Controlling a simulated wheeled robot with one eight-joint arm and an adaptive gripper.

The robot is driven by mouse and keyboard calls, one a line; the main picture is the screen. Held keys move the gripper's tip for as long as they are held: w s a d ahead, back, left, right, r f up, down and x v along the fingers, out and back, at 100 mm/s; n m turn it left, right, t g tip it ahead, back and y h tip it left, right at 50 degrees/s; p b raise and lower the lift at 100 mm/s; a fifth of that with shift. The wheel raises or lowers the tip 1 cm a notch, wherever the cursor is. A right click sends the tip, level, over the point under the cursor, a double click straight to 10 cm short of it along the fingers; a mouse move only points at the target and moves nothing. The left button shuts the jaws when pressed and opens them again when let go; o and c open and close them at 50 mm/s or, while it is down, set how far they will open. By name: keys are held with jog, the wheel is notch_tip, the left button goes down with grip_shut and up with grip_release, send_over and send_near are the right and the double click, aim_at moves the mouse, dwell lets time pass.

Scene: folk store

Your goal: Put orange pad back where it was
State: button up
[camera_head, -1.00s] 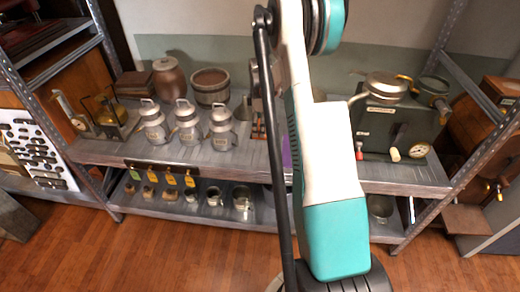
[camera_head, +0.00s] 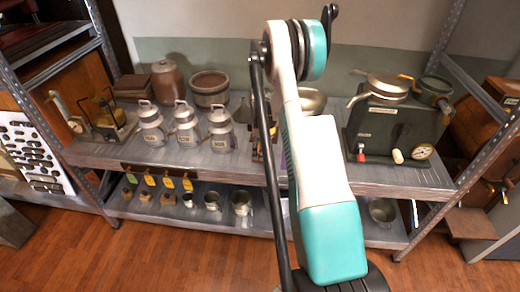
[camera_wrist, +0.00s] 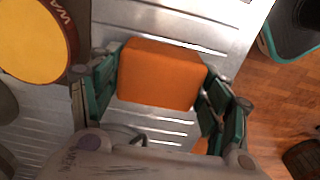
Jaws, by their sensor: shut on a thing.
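The orange pad (camera_wrist: 160,74) is a block with rounded edges in the upper middle of the wrist view. My gripper (camera_wrist: 160,88) has its green-lined fingers on the pad's left and right sides and is shut on it. Ridged grey metal shelf surface (camera_wrist: 155,128) shows around the pad; I cannot tell whether the pad touches it. A small orange piece (camera_wrist: 201,146) shows low beside the right finger, partly hidden. In the head view, my gripper and the pad are hidden behind my arm.
A round yellow-orange lid (camera_wrist: 35,38) with lettering is close to the left finger. In the head view, labelled metal cans (camera_head: 185,125) stand left on the shelf, a metal bowl (camera_head: 312,101) behind my arm, and a dark green box (camera_head: 392,128) with pans on the right.

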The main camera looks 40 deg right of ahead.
jog(key=o, duration=1.1)
notch_tip(320, 180, up, 12)
jog(key=p, duration=0.4)
